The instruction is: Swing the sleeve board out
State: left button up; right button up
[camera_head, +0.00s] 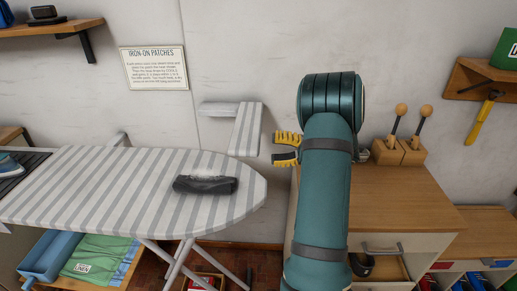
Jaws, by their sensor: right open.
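The sleeve board (245,129) is a small grey-and-white striped board at the wall, behind the ironing board's rounded right end. A short pale piece (217,109) reaches left from its top. My right gripper (283,147), with yellow and dark fingers, is just right of the sleeve board. It is open, and its fingers point left with a small gap showing between them and the board. My right forearm hides part of the wall and cabinet behind it. My left gripper is not in view.
The striped ironing board (95,190) carries a dark brush-like object (205,185). An iron (10,165) stands at its left end. A wooden-topped cabinet (400,195) with two knobbed handles in wooden blocks (398,152) is on the right. A sign (154,67) hangs on the wall.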

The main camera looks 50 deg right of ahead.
jog(key=shift+v, duration=1.6)
